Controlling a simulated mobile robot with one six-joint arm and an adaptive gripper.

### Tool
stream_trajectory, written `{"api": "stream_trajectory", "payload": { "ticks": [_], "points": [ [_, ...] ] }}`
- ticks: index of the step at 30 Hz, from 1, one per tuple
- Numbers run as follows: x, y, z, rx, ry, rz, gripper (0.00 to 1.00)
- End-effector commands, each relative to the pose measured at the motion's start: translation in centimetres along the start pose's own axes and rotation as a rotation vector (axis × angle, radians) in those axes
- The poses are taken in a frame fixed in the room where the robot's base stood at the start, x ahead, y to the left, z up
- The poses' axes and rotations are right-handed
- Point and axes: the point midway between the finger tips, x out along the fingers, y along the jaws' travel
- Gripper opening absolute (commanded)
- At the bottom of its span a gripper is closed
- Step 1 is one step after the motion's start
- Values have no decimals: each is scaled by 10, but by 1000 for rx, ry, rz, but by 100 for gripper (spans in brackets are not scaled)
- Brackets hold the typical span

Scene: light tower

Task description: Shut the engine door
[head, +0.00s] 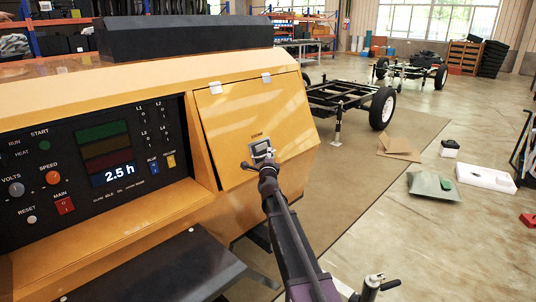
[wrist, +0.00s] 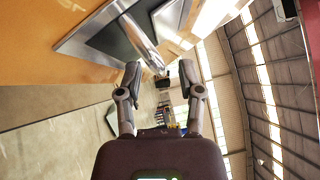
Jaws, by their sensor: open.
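The engine door (head: 240,105) is a yellow panel on the right of the yellow light tower housing, with two pale hinges along its top edge. It slants outward toward its lower edge; whether it is fully against its frame is hard to tell. A metal latch (head: 262,149) with a dark recess sits low on the door. My gripper (head: 268,166) is at the latch, just below and in front of it. In the wrist view, the latch (wrist: 142,42) is large beyond the spread fingers of my gripper (wrist: 160,76), which hold nothing. Contact with the latch is unclear.
A dark control panel (head: 95,160) is left of the door, with a black ledge (head: 165,268) below it. A wheeled trailer frame (head: 345,98) stands behind. Cardboard (head: 398,147) and a green-grey bag (head: 432,186) lie on the floor at right. Open floor lies between.

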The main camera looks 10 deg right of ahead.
Motion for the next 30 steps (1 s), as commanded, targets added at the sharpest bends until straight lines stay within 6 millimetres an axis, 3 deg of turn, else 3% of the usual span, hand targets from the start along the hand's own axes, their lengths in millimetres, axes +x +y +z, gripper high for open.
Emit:
{"api": "stream_trajectory", "payload": {
  "ticks": [4,15,16,21,30],
  "points": [
    [11,0,0,-1,0,0,48],
    [12,0,0,0,0,0,48],
    [12,0,0,0,0,0,45],
    [12,0,0,0,0,0,0],
    [16,4,3,0,-1,0,0]
  ]
}}
